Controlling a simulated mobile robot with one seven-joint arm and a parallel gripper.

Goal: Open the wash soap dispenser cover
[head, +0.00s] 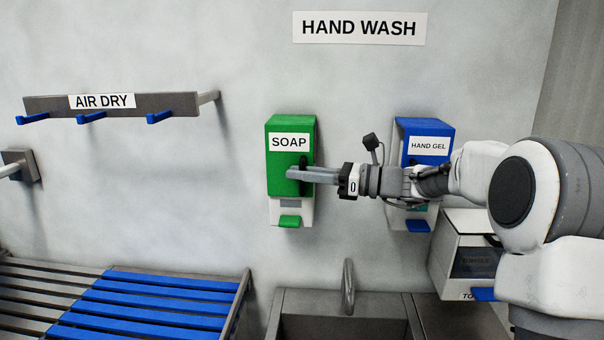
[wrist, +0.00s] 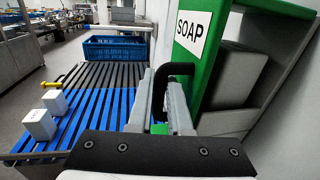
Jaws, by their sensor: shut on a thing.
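The soap dispenser hangs on the wall under the hand wash sign in the head view. Its green cover (head: 278,172) bears a SOAP label and a black handle (head: 304,161). My gripper (head: 291,174) reaches in from the right, its fingers across the cover's front. In the wrist view the fingers (wrist: 164,92) are shut on the black handle (wrist: 176,70), beside the green cover (wrist: 222,62). A grey block (wrist: 236,75) shows behind the cover's front panel through the side. I cannot tell how far the cover stands open. The fingers partly hide the handle.
A blue hand gel dispenser (head: 428,128) hangs just right, partly behind my arm. A white towel box (head: 461,224) sits lower right. The sink tap (head: 348,288) stands below. A blue slatted bench (head: 150,313) lies lower left, below the air-dry rack (head: 170,103).

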